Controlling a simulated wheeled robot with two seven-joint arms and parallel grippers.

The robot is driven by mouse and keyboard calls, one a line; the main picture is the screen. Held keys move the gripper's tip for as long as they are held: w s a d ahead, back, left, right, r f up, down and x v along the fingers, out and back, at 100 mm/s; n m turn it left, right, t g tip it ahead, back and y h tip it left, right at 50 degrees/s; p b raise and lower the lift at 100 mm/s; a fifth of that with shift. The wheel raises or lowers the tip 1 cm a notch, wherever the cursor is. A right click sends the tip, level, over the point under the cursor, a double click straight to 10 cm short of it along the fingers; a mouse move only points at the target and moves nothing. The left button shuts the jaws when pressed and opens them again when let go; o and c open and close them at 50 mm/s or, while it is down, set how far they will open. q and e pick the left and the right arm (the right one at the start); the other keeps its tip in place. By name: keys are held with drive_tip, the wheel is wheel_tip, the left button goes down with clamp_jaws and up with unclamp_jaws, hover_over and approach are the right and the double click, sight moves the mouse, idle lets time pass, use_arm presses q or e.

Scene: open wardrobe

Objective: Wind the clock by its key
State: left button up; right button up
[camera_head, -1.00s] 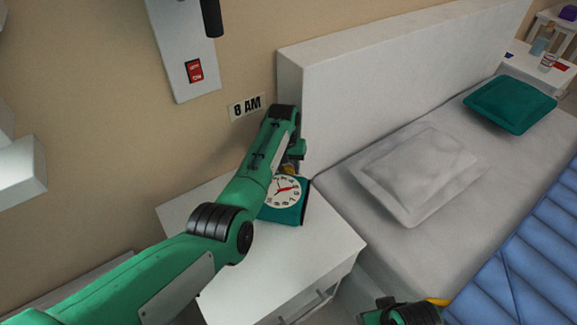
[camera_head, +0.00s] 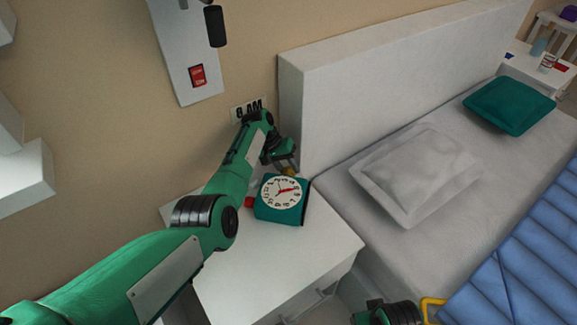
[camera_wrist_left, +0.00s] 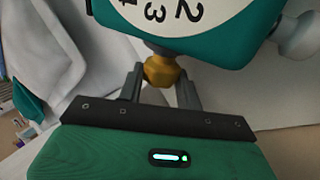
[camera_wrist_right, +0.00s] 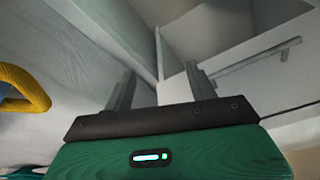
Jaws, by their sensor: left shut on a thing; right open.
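The teal clock (camera_head: 284,212) with a round cream face stands on the white nightstand; its face shows in the head view, with a red hand. In the left wrist view the clock (camera_wrist_left: 190,45) fills the top. A gold faceted key (camera_wrist_left: 161,71) sticks out from the clock body on a short grey shaft. My left gripper (camera_wrist_left: 161,88) is shut on the key, one finger on each side of it. In the head view my left gripper (camera_head: 286,166) is behind the clock, at its top edge. My right gripper (camera_wrist_right: 163,88) is open and empty.
The nightstand top (camera_head: 265,270) is bare in front of the clock. A small red thing (camera_head: 249,202) lies left of the clock. The bed's headboard (camera_head: 385,85) stands close on the right. A yellow handle (camera_wrist_right: 25,88) is left of my right gripper.

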use_arm(q)
drive_tip(key=shift+a+h, duration=0.1)
drive_tip(key=shift+h, duration=0.5)
use_arm(e)
drive_tip(key=shift+r, duration=0.25)
drive_tip(key=shift+r, duration=0.1)
use_arm(q)
drive_tip(key=o, duration=1)
use_arm(e)
drive_tip(key=shift+r, duration=0.1)
